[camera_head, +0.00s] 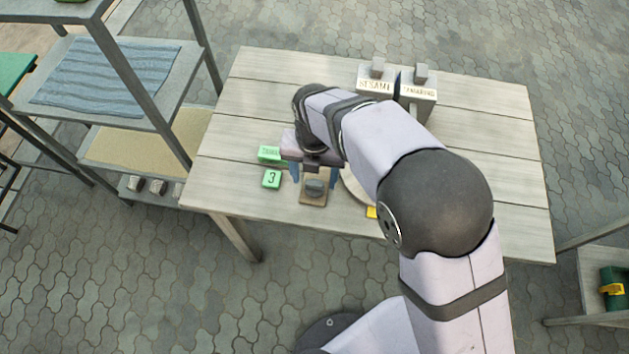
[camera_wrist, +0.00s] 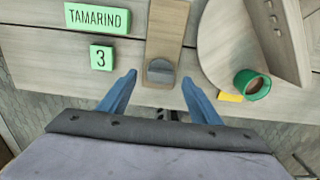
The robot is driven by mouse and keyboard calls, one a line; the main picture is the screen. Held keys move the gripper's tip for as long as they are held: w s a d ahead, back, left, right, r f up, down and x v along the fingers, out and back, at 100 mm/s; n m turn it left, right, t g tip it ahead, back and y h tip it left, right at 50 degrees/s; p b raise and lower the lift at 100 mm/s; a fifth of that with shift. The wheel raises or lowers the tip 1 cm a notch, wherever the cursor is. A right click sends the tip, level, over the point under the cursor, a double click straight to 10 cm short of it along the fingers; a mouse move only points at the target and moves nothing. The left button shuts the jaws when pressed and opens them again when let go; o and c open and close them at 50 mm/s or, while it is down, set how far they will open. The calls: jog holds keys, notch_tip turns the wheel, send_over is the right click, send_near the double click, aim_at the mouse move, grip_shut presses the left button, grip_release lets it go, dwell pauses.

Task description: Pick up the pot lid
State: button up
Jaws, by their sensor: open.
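A small grey rounded piece (camera_head: 314,188) sits on a wooden board (camera_head: 312,201) near the table's front edge. It also shows in the wrist view (camera_wrist: 160,71), at the near end of the board (camera_wrist: 168,25). It may be the pot lid; its shape is too small to be sure. My gripper (camera_head: 314,180) is open, its two blue fingers on either side of the grey piece in the picture. In the wrist view the fingertips (camera_wrist: 159,78) are apart with nothing held. I cannot tell how high they are above it.
Left are a green TAMARIND block (camera_wrist: 97,18) and a green 3 block (camera_wrist: 101,58). Right are a round board (camera_wrist: 220,45), a green cup (camera_wrist: 252,85) and a yellow piece (camera_wrist: 230,97). Labelled boxes (camera_head: 376,84) stand at the back. My arm hides part of the table (camera_head: 490,170).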

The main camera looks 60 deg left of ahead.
aim_at(315, 183)
jog(key=shift+f+p, duration=0.35)
jog(key=shift+f, duration=1.4)
jog(key=shift+c, duration=0.6)
jog(key=c, duration=1)
jog(key=shift+o, duration=0.2)
